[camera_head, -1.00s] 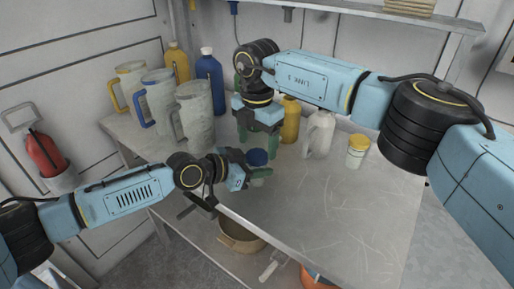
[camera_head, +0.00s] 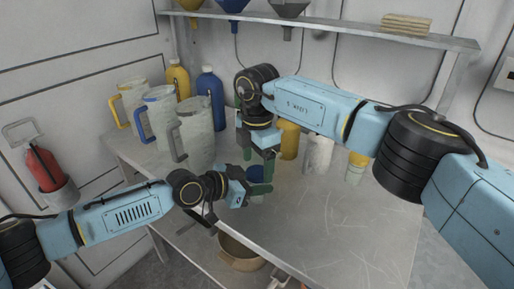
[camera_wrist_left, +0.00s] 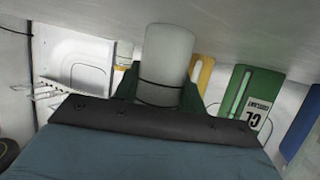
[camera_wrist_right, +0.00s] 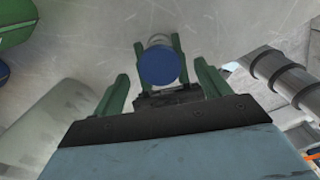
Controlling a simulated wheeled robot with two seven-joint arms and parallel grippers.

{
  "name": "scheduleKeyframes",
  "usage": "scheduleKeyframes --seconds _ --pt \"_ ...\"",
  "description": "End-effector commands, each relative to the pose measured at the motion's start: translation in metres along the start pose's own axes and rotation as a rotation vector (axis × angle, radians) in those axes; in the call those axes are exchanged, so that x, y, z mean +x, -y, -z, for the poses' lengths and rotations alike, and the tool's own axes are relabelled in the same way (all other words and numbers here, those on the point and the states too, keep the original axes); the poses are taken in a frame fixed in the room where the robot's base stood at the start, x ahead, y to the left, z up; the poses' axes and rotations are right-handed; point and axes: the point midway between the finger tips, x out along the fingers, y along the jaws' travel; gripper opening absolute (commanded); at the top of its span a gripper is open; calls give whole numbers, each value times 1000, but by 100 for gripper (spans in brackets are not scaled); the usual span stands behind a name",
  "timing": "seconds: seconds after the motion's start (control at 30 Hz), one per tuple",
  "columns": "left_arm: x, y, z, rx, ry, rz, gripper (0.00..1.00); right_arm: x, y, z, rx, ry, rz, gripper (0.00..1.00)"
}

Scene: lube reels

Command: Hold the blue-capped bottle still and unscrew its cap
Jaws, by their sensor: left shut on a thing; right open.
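The blue cap (camera_head: 256,173) of the bottle shows low between the arms in the head view, near the table's front edge. In the right wrist view the round cap (camera_wrist_right: 159,68) faces the camera. In the left wrist view the pale bottle body (camera_wrist_left: 168,52) stands between green fingers. My left gripper (camera_head: 262,190) is shut on the bottle below its cap. My right gripper (camera_head: 258,160) is open, pointing down at the cap. The bottle's lower part is hidden in the head view.
Grey jugs (camera_head: 196,135), a blue bottle (camera_head: 211,92) and a yellow bottle (camera_head: 178,78) stand at the back left. Another yellow bottle (camera_head: 290,142), a white jug (camera_head: 318,152) and a yellow-lidded jar (camera_head: 356,168) stand behind the right arm. The table's front right (camera_head: 335,225) is clear.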

Motion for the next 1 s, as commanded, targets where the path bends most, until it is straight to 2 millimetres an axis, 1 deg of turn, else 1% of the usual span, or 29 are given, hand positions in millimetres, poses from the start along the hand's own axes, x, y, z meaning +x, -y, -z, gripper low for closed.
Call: scheduleKeyframes --seconds 0.03,0.2,0.47,0.57,0.83,0.87,0.93,1.0 --pt "0 0 0 0 0 0 0 6 0 0 0 -1 2 76" --pt "0 0 0 0 0 0 0 16 0 0 -1 1 0 76" --pt "0 0 0 0 0 0 0 17 0 0 -1 1 -1 76" --pt "0 0 0 0 0 0 0 17 0 0 -1 1 -1 64" --pt "0 0 0 0 0 0 0 17 0 0 -2 0 -1 29" --pt "0 0 0 0 0 0 0 17 0 0 -2 0 -1 26" --pt "0 0 0 0 0 0 0 17 0 0 -7 0 -1 26" --pt "0 0 0 0 0 0 0 17 0 0 -49 0 -1 26"
